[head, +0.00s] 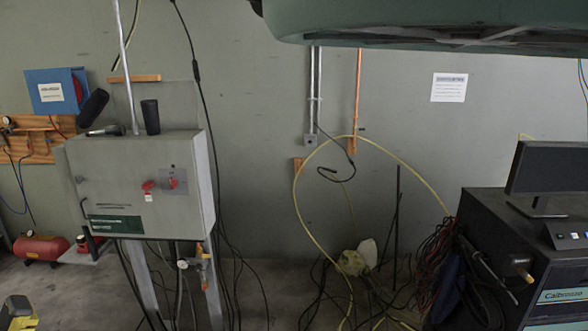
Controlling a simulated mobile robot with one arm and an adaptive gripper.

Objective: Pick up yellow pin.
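I cannot make out a clear yellow pin in the head view. On top of the grey control box (130,185) are an upright black cylinder (151,117), a tilted dark object (93,106) and a small dark object (106,131) lying flat. None of these looks yellow. My gripper is not in view.
A black cabinet (515,225) with a monitor (548,168) stands at the right. Cables and a yellow hose (296,205) trail to the floor. A red tank (42,247) is at the left. A green overhead body (430,22) hangs at the top right.

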